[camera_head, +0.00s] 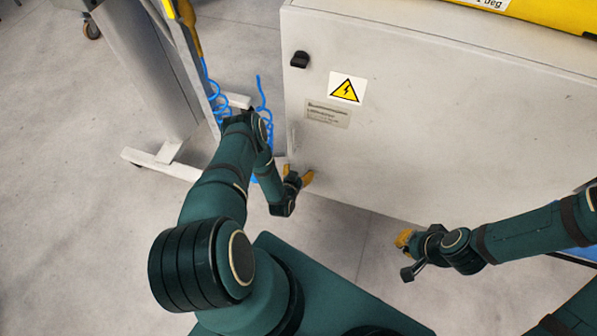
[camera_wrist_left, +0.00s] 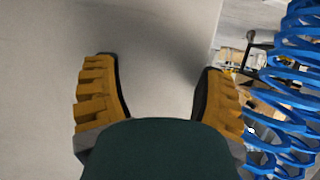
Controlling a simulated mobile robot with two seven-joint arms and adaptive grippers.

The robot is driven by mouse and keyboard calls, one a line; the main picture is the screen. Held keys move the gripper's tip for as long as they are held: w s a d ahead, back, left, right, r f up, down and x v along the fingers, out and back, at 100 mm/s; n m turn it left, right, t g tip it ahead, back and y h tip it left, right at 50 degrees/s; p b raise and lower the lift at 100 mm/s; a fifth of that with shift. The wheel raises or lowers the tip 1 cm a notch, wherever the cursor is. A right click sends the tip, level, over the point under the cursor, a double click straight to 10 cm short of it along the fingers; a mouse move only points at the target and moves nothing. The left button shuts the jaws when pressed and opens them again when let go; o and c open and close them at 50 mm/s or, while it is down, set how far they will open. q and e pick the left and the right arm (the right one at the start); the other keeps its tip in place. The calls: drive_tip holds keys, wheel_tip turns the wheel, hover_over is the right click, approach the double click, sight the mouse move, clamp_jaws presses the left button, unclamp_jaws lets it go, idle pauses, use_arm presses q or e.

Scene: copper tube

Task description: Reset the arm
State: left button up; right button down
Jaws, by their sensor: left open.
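My left gripper (camera_head: 299,176) has yellow fingers and is at the end of a dark green arm from the left. It is just in front of the lower left part of the pale cabinet (camera_head: 400,130). In the left wrist view my left gripper (camera_wrist_left: 158,85) is open, with nothing between its fingers and the pale cabinet surface (camera_wrist_left: 155,30) beyond. My right gripper (camera_head: 405,238) is at the lower right, below the cabinet's bottom edge. Its fingers are small and partly turned away, so their opening is unclear. No copper tube is visible.
The cabinet has a black latch (camera_head: 300,60) and a yellow warning sign (camera_head: 346,88). A coiled blue hose (camera_head: 264,110) hangs left of it; it also shows in the left wrist view (camera_wrist_left: 290,90). A metal stand (camera_head: 150,70) is at the left. Grey floor (camera_head: 70,240) is clear at lower left.

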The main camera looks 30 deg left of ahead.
idle(0.6)
use_arm(q)
drive_tip(key=shift+d+r, duration=0.2)
drive_tip(key=shift+d, duration=0.05)
drive_tip(key=s+d+r+g+h, duration=0.7)
drive_tip(key=s+d+r+g, duration=0.6)
drive_tip(key=s+d+r, duration=0.65)
drive_tip(key=w+d+r+m+t, duration=0.1)
drive_tip(key=w+r, duration=0.3)
drive_tip(key=r, duration=0.1)
drive_tip(key=shift+w+r+t, duration=0.15)
drive_tip(key=shift+r+t, duration=0.1)
drive_tip(key=shift+t, duration=0.05)
